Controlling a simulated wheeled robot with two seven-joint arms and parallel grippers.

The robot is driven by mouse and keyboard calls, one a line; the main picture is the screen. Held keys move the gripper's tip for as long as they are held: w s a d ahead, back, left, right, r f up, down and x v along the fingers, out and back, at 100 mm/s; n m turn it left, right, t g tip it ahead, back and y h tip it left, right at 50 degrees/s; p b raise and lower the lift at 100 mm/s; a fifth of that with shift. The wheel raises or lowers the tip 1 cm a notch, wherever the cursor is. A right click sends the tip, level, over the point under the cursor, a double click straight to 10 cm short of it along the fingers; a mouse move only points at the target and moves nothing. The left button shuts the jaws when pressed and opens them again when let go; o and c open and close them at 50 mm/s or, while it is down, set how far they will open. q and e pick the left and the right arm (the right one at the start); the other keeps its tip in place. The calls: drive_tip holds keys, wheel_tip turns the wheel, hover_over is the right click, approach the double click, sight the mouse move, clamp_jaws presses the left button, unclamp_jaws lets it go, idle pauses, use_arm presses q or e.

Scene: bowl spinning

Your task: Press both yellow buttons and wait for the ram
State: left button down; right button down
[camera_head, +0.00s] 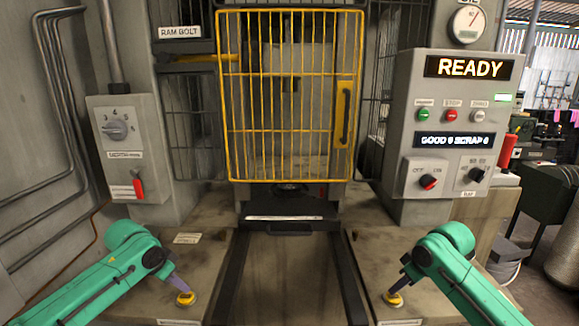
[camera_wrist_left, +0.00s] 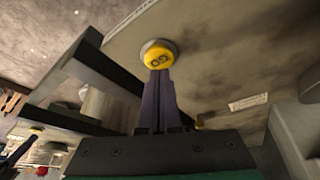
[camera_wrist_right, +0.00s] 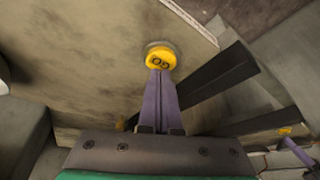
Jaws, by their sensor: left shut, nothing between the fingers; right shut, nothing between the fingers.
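The left yellow button (camera_head: 186,298) sits on the left bench top; it also shows in the left wrist view (camera_wrist_left: 157,55), lettered GO. My left gripper (camera_head: 181,290) is shut and empty, its fingertips at the button's edge, seemingly touching it. The right yellow button (camera_head: 393,299) sits on the right bench top and shows in the right wrist view (camera_wrist_right: 160,58). My right gripper (camera_head: 397,289) is shut and empty, its fingertips at that button. I cannot tell how far either button is pressed. The ram area is behind the closed yellow cage gate (camera_head: 290,95); the ram itself is hard to make out.
A dial box (camera_head: 125,148) with a red lever stands at the left. Dark rails (camera_head: 290,275) run between the benches.

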drive_tip(key=shift+f, duration=0.45)
drive_tip(key=shift+r, duration=0.15)
drive_tip(key=shift+r, duration=0.55)
